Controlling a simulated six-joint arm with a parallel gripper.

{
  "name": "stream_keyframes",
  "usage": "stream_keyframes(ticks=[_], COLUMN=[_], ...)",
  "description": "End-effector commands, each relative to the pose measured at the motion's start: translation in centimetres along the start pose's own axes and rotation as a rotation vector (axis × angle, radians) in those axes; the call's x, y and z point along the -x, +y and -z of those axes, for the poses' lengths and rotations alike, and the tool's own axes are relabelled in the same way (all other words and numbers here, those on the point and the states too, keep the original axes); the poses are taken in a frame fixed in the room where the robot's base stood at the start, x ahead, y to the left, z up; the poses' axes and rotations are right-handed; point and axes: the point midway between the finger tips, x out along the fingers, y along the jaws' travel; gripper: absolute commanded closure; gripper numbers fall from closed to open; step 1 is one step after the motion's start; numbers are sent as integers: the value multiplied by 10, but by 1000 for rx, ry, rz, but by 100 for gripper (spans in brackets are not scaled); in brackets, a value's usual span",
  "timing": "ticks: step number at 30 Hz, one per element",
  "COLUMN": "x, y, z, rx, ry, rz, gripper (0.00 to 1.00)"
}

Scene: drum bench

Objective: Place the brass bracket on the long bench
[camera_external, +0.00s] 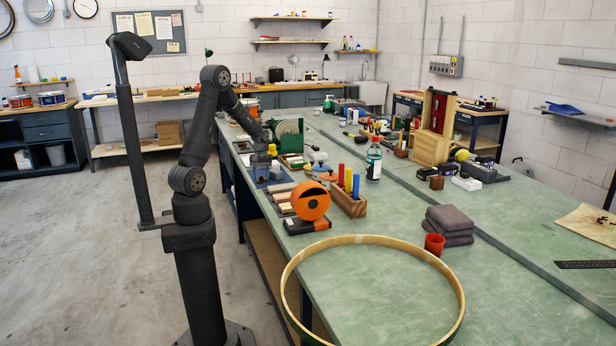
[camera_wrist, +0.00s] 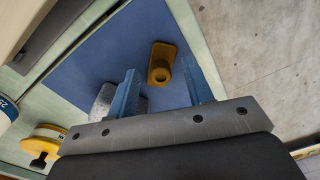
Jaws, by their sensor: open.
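The brass bracket (camera_wrist: 162,64), a small golden-brown piece with a round raised boss, lies on a blue mat (camera_wrist: 90,75) in the wrist view. My gripper (camera_wrist: 159,68) is open; its two blue-grey fingers stand apart, with the bracket in view between and just beyond their tips. Nothing is held. In the external view my gripper (camera_external: 262,140) is low over the left edge of the long bench (camera_external: 380,280), by the mat. The bracket is too small there to tell apart surely. I cannot tell the exact height of the fingertips above it.
A grey speckled block (camera_wrist: 105,100) lies on the mat close to the left finger. A yellow round item (camera_wrist: 45,143) is at lower left. The orange tape dispenser (camera_external: 310,201), pen block (camera_external: 348,198) and large hoop (camera_external: 290,270) stand nearer on the bench.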

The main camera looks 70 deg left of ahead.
Motion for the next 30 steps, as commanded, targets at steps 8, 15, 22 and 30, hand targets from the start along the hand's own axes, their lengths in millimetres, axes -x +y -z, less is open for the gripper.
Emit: stream_keyframes(ticks=[8, 15, 22, 30], x=[0, 1, 7, 46], y=[0, 0, 0, 0], z=[0, 0, 1, 0], rx=[0, 0, 0, 0], ry=[0, 1, 3, 5], rz=[0, 0, -2, -3], gripper=[89, 100, 100, 100])
